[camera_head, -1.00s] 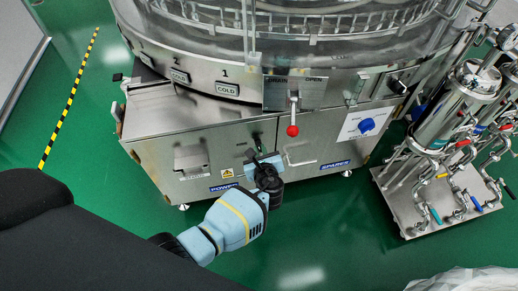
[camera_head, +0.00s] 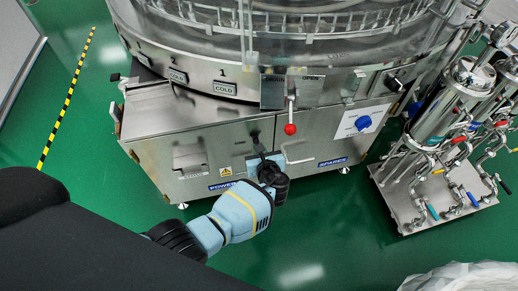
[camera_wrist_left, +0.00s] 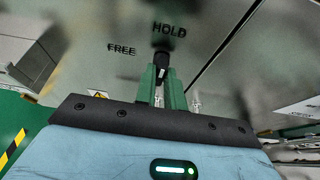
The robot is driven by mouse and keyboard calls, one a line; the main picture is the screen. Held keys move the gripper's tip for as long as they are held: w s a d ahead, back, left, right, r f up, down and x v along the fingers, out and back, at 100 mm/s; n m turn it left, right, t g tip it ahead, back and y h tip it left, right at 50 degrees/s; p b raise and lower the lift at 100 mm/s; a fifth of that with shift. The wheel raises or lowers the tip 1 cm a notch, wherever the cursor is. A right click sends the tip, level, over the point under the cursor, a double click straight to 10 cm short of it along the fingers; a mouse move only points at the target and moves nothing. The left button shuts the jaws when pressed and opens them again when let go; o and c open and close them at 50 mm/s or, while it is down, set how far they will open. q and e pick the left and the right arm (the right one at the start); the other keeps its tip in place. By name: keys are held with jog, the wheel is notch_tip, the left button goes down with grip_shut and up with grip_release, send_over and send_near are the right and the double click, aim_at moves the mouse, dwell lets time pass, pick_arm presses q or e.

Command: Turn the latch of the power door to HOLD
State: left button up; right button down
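The power door (camera_head: 222,165) is the steel panel above the blue POWER label on the washer's lower front. The black latch (camera_wrist_left: 162,62) shows in the left wrist view, just below the word HOLD (camera_wrist_left: 169,31), with FREE (camera_wrist_left: 121,50) to its left. Its white mark and handle point roughly along the line to HOLD. My left gripper (camera_wrist_left: 161,90) has its two green fingers on either side of the latch handle and looks closed on it. In the head view, the left gripper (camera_head: 262,158) is at the door's upper right and largely hides the latch. My right gripper is not in view.
A steel handle (camera_head: 297,157) is on the spares door, close right of the gripper. Above are a red-knobbed lever (camera_head: 290,128) and a blue knob (camera_head: 364,123). A piping cart (camera_head: 400,195) stands at right. The green floor in front is clear.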

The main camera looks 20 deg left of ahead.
pick_arm(q)
jog(key=o, duration=0.5)
jog(key=shift+c, duration=0.2)
jog(key=p+v, duration=0.3)
jog(key=v, duration=0.4)
jog(key=shift+s+d, duration=0.2)
jog(key=shift+s, duration=0.05)
jog(key=shift+r, duration=0.15)
